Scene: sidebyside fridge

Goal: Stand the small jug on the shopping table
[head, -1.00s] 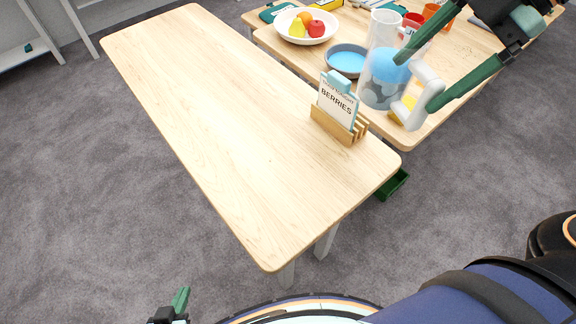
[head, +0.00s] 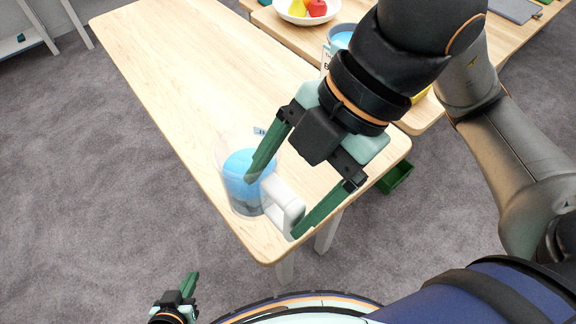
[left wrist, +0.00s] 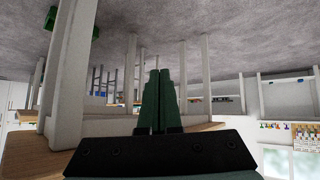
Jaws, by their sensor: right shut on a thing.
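The small jug (head: 236,192) is clear, with something blue inside and a white handle. My right gripper (head: 273,207) is shut on the handle and holds the jug near upright. In the head view the jug overlaps the left edge of the near long wooden table (head: 180,75), close to its front corner. Whether its base touches the table I cannot tell. My left gripper (head: 188,287) is low at the bottom left, apart from the table. In the left wrist view its green fingers (left wrist: 160,75) are together and empty.
A second wooden table (head: 258,22) behind carries a white fruit bowl (head: 300,18) and a blue bowl (head: 340,36). My right arm mostly hides the card holder on the near table. A green crate (head: 397,177) is on the floor. The near table's far left is clear.

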